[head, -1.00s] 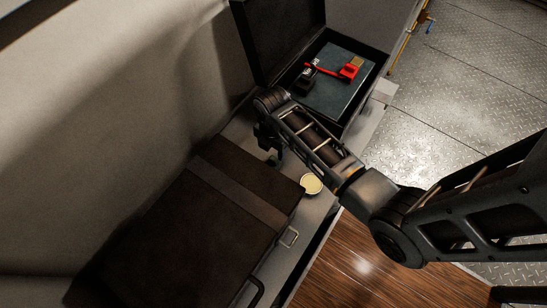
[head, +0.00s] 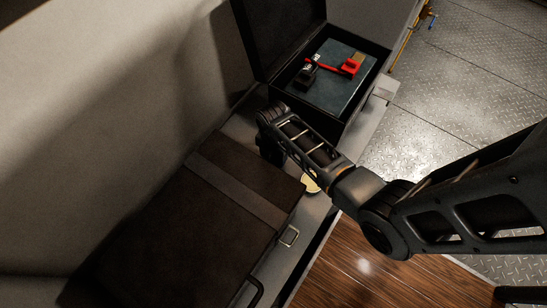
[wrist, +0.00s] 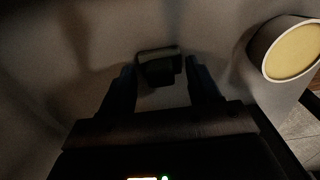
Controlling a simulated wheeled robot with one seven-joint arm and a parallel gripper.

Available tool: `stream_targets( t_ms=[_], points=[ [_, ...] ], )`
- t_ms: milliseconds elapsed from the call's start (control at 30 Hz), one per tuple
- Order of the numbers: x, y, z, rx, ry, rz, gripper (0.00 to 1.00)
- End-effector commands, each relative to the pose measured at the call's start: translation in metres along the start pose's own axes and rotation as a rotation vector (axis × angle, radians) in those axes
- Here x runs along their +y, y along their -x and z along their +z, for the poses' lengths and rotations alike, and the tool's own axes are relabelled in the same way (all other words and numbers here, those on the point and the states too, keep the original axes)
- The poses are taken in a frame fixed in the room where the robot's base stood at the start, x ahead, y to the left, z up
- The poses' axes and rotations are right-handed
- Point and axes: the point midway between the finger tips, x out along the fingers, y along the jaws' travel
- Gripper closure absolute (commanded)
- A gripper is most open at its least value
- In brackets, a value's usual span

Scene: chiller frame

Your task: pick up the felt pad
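A small dark block with a paler grey-brown upper edge, which looks like the felt pad (wrist: 158,69), lies on the grey surface in the wrist view. My gripper (wrist: 160,78) is open, with one finger on each side of the block. A narrow gap seems to show between each finger and the block. Whether either finger touches it is too dark to tell. In the head view, my wrist (head: 270,135) hangs over the ledge between the dark case and the open box. The block is hidden there behind my arm.
A round tin with a yellow top (wrist: 294,52) stands close to the right of my gripper; it shows partly behind my arm in the head view (head: 311,185). A dark strapped case (head: 180,240) and an open box (head: 357,104) holding red and black items flank the ledge.

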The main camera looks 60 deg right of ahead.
Motion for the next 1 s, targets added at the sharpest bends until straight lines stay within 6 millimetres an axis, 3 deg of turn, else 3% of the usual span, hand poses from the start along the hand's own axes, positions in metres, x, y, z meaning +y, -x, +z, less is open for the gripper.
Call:
stream_targets(
  t_ms=[67, 600, 867, 1000],
  points=[
    [0.000, 0.000, 0.000, 0.000, 0.000, 0.000, 0.45],
    [0.000, 0.000, 0.000, 0.000, 0.000, 0.000, 0.97],
    [0.000, 0.002, 0.000, 0.000, 0.000, 0.000, 0.98],
    [0.000, 0.017, 0.000, -0.001, -0.001, 0.001, 0.98]
  ],
)
